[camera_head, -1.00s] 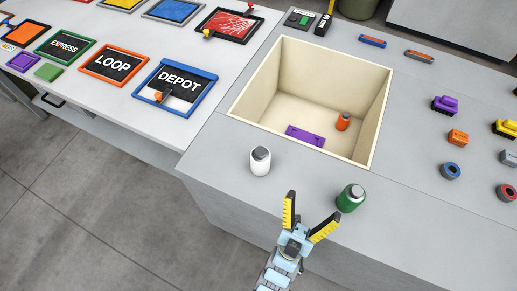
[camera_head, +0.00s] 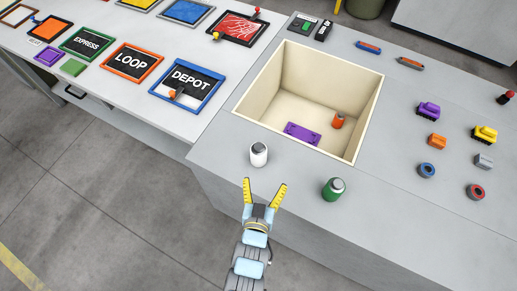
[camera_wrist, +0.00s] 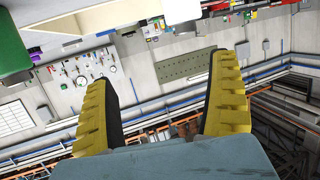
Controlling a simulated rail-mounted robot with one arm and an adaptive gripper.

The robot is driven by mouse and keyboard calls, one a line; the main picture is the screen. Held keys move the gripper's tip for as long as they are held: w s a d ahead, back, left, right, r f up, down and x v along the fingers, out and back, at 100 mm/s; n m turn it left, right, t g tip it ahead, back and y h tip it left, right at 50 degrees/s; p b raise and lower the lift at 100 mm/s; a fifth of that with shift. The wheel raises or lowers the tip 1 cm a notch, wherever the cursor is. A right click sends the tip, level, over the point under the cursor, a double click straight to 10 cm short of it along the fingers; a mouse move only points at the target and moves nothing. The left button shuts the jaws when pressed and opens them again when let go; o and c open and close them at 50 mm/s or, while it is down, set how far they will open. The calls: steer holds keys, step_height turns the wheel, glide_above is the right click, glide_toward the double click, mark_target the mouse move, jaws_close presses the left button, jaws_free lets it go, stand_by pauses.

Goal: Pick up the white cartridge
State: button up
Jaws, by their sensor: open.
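The white cartridge (camera_head: 258,154) with a grey cap stands upright on the grey worktop, in front of the square bin's near left corner. My gripper (camera_head: 265,183) has yellow fingers spread apart and is empty. In the head view it shows just below the white cartridge in the picture, apart from it. A green cartridge (camera_head: 333,189) with a grey cap stands upright to the right of my gripper.
The cream bin (camera_head: 362,117) is sunk into the worktop and holds an orange cartridge (camera_head: 337,120) and a purple piece (camera_head: 302,133). Several small coloured parts lie on the right worktop. A table with framed signs, including DEPOT (camera_head: 188,86), stands left.

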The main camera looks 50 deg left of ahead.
steer(key=s+a+n+g, duration=0.1)
steer(key=s+a+g, duration=0.1)
steer(key=s, duration=0.1)
steer(key=b, duration=0.3)
glide_toward(257, 158)
steer(key=x, duration=0.6)
steer(key=shift+a, duration=0.15)
steer(key=shift+w+a+f, duration=0.3)
steer(key=shift+w, duration=0.1)
steer(key=shift+x, duration=2.8)
steer(key=shift+w+d+r, duration=0.1)
steer(key=shift+w+d, duration=0.05)
steer(key=shift+d, duration=0.05)
steer(key=c, duration=1.4)
steer(key=shift+o, duration=0.2)
